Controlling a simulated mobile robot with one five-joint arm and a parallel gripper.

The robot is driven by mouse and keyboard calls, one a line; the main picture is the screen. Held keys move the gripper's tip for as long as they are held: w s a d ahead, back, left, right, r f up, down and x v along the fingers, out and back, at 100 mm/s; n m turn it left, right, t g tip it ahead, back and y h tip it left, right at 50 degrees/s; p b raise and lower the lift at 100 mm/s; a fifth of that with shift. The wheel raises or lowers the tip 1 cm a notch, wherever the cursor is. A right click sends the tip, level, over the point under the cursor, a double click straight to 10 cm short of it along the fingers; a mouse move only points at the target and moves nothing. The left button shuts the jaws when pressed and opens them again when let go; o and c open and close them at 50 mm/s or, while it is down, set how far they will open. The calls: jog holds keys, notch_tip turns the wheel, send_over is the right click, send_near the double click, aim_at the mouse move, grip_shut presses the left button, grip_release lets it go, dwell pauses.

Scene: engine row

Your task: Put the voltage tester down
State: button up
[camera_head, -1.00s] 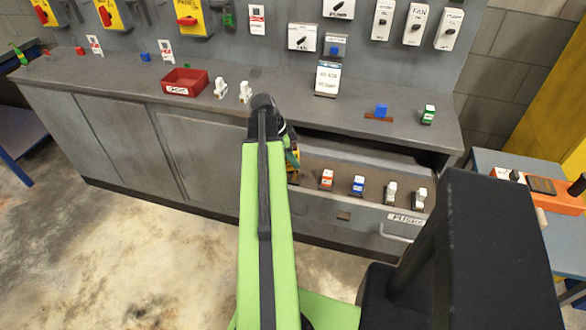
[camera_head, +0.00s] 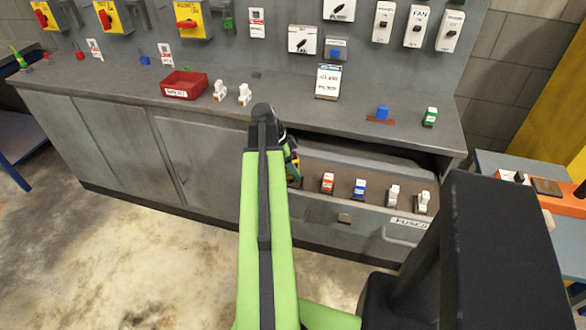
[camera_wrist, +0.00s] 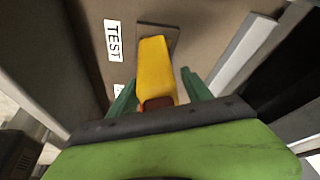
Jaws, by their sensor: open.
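The yellow voltage tester (camera_wrist: 156,70), with a red-brown end nearest my wrist, is between the two green fingers of my gripper (camera_wrist: 157,80) in the wrist view. The fingers are spread, with a gap beside the tester on each side. Its far end is over a dark patch (camera_wrist: 172,36) on the brown drawer floor, beside a white TEST label (camera_wrist: 113,40). I cannot tell if it rests there. In the head view my gripper (camera_head: 292,160) is at the open drawer's left end, and my arm hides most of it and the tester.
The open drawer (camera_head: 345,215) holds a row of fuses, including an orange one (camera_head: 327,183) and a blue one (camera_head: 359,188), right of my gripper. The bench top (camera_head: 130,85) above carries a red tray (camera_head: 185,84). A blue side table (camera_head: 500,165) stands at the right.

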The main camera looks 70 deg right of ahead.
jog(key=p+v, duration=1.1)
jog(key=v, duration=0.1)
jog(key=shift+r, duration=0.1)
jog(key=w+a+f+n+t, duration=0.1)
jog(key=w+a+n+t, duration=0.2)
jog(key=w+a+n, duration=2.1)
jog(key=a, duration=0.9)
jog(key=w+a+n+y, duration=0.1)
jog(key=w+a+n, duration=0.2)
jog(key=a, duration=0.9)
jog(key=w+a+n+t+y, duration=0.1)
jog(key=w+a+n, duration=0.2)
jog(key=a, duration=0.9)
jog(key=shift+w+f+n, duration=0.4)
jog(key=shift+w, duration=0.6)
jog(key=shift+d, duration=0.1)
